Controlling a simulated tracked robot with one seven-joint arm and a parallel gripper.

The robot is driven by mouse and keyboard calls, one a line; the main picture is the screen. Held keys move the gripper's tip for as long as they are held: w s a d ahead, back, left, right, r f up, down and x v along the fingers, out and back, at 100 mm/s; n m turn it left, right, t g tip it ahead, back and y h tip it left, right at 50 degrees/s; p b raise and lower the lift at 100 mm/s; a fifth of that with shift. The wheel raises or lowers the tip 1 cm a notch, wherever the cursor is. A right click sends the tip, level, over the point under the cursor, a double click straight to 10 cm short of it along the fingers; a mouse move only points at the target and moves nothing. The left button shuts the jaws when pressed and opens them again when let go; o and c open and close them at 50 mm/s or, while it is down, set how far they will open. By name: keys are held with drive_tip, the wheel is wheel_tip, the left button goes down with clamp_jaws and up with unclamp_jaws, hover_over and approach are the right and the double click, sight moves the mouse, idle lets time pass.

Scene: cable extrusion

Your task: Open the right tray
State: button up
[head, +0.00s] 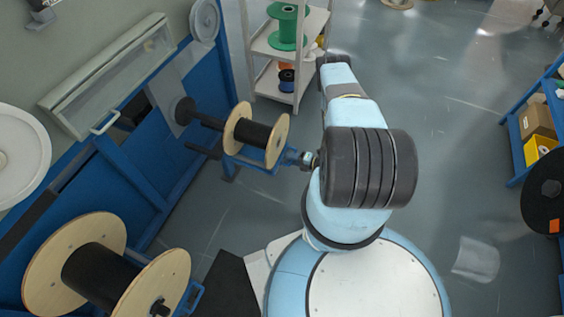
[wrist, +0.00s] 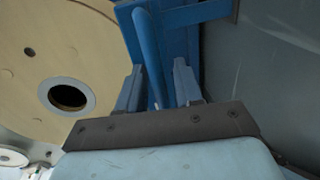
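The right tray (head: 228,147) is a blue frame low on the blue machine, with a wooden spool (head: 256,137) wound with black cable above it. The spool's pale disc (wrist: 60,60) fills the left of the wrist view. The tray's blue handle bar (wrist: 148,45) runs down between the two fingers of my gripper (wrist: 157,75). The fingers stand apart, with a gap visible beside the bar; I cannot tell if either touches it. In the head view my gripper (head: 304,159) is at the tray's outer end, mostly hidden by my arm.
A second wooden spool (head: 60,265) with black cable is at the lower left, with a blue handle (head: 190,298) beside it. A shelf rack (head: 262,80) with reels stands behind the tray. A blue rack (head: 515,130) with boxes is at the right. The grey floor between is largely clear.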

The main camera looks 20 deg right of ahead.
drive_tip(key=shift+w, duration=0.1)
drive_tip(key=v, duration=1.3)
drive_tip(key=shift+s+d, duration=0.25)
drive_tip(key=shift+s, duration=0.05)
drive_tip(key=shift+w, duration=0.1)
